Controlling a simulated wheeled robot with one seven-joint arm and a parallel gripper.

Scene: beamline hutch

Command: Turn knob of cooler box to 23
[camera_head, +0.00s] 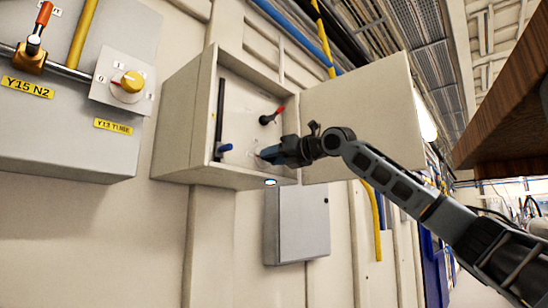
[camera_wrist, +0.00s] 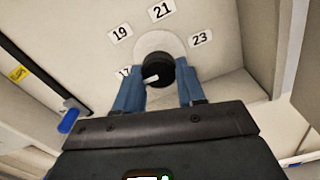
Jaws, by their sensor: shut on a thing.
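The cooler box (camera_head: 182,115) is an open beige wall cabinet. Its door (camera_head: 360,105) is swung out to the right. My gripper (camera_head: 266,154) reaches inside and hides the knob in the head view. In the wrist view the black knob (camera_wrist: 155,66) sits on a pale round dial. The blue fingers of my gripper (camera_wrist: 160,85) are shut on it from both sides. The knob's white mark points left, toward a partly hidden label that looks like 17. Labels 19 (camera_wrist: 120,34), 21 (camera_wrist: 161,10) and 23 (camera_wrist: 203,39) follow around the dial to the right.
A grey panel (camera_head: 60,130) with a yellow knob (camera_head: 131,82) hangs at left. A closed grey box (camera_head: 300,225) is below. A brown surface (camera_head: 515,100) overhangs at right.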

